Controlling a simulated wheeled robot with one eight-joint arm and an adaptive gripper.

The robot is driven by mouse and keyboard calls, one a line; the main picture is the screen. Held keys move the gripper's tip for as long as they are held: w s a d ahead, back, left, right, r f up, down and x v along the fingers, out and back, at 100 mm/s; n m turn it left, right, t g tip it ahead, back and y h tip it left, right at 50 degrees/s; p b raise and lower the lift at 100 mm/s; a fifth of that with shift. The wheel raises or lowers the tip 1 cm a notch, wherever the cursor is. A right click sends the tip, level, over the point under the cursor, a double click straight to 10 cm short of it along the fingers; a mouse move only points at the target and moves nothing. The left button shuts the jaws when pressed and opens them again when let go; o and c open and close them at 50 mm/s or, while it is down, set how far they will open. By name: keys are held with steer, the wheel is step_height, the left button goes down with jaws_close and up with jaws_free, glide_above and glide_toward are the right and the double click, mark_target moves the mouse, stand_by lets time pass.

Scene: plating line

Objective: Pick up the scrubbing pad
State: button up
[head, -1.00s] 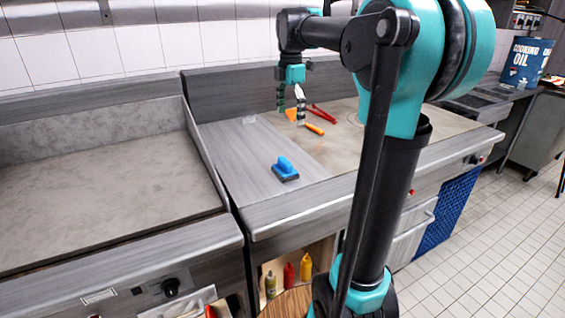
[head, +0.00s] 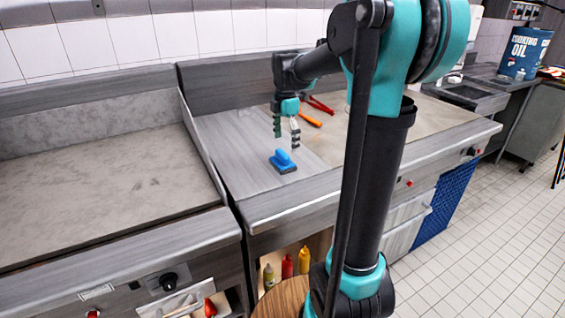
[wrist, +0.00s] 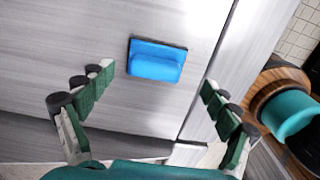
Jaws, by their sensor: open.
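The scrubbing pad (head: 283,161) has a blue grip on a dark base and lies on the grey metal counter left of the griddle plate. In the wrist view the pad (wrist: 156,61) lies ahead of the fingertips, between the lines of the two fingers and a little left of the middle. My gripper (head: 286,136) is above the counter, just behind the pad in the head view, pointing down. Its green fingers are spread apart with nothing between them, as the wrist view of my gripper (wrist: 155,85) also shows. The pad is clear of both fingers.
An orange-handled tool (head: 310,119) and red tongs (head: 320,106) lie behind my gripper. Squeeze bottles (head: 287,267) stand on a shelf below the counter. A raised metal wall (head: 200,140) borders the counter at left. The counter around the pad is bare.

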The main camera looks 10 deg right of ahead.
mark_target(283, 152)
steer(key=f, duration=0.1)
steer(key=a+f, duration=0.1)
steer(key=f, duration=0.1)
steer(key=shift+w+f, duration=0.15)
steer(key=shift+f, duration=0.8)
steer(key=c, duration=1.4)
steer(key=shift+c, duration=0.2)
steer(key=shift+r, duration=0.1)
step_height(283, 152, up, 20)
